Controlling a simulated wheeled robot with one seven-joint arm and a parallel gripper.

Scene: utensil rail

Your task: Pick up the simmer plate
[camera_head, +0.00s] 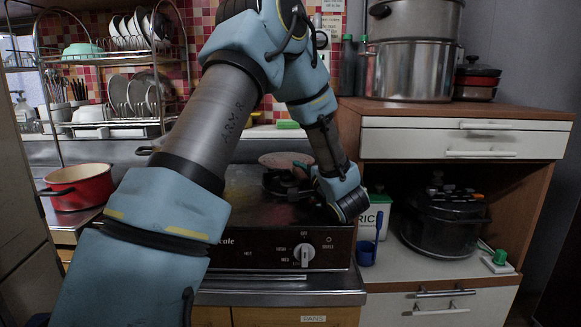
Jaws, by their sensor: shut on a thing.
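My arm reaches over the black cooker (255,204), and my gripper (308,191) is low over its top at the right. The gripper is small, dark and partly hidden by my wrist. Dark on dark, I cannot tell whether the plate touches the cooker or is lifted. The fingertips and the exact grip are not clear.
A pinkish-grey round dish (285,159) is just behind. A red pot (80,186) stands left. A dish rack (118,80) is behind left. A white tub (374,214) and blue jug (366,253) stand close right, beside the wooden cabinet (347,128). A dark pot (444,222) sits in its shelf.

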